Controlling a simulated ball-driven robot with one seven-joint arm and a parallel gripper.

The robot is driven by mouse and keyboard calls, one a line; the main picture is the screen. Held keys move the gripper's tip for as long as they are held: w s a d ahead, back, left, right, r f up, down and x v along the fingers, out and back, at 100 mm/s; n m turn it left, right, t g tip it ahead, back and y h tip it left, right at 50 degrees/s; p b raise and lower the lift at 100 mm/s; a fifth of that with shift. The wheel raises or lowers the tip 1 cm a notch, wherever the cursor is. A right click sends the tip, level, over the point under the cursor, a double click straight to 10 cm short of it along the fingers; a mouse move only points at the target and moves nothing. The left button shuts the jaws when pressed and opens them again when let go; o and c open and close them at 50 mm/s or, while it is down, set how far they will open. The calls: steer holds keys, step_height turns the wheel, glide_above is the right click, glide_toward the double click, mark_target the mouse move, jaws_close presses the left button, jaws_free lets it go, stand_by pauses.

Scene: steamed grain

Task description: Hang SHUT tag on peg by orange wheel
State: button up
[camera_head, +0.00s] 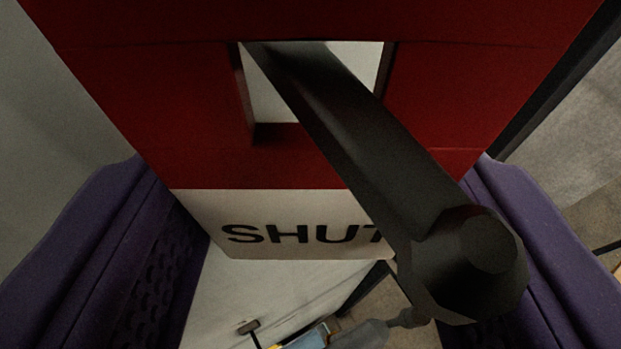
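The SHUT tag (165,104) fills the upper middle. It is red, with a white lower band lettered SHUT in black. Its window shows pale background. A dark peg (365,150) passes through this window; its thick knobbed end stands out on the near side, lower right, covering part of the T and the tag's lower right corner. My gripper (315,165) has its purple fingers wide apart, one along each side edge of the tag, seemingly shut on it. The tag's top is cut off. No orange wheel is in view.
A pale surface (235,295) lies below the tag. Small blurred parts, one blue and yellow (305,339) and one grey (365,335), show at the bottom. A dark edge runs at the upper right, with brownish floor (590,215) beyond it.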

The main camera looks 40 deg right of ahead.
stand_by(0.3)
steer(key=o, duration=1.1)
steer(key=shift+s+r, duration=0.1)
steer(key=shift+o, duration=0.2)
steer(key=shift+s+d, duration=0.15)
steer(key=shift+d, duration=0.05)
steer(key=shift+a, duration=0.1)
steer(key=shift+a, duration=0.1)
steer(key=shift+r, duration=0.1)
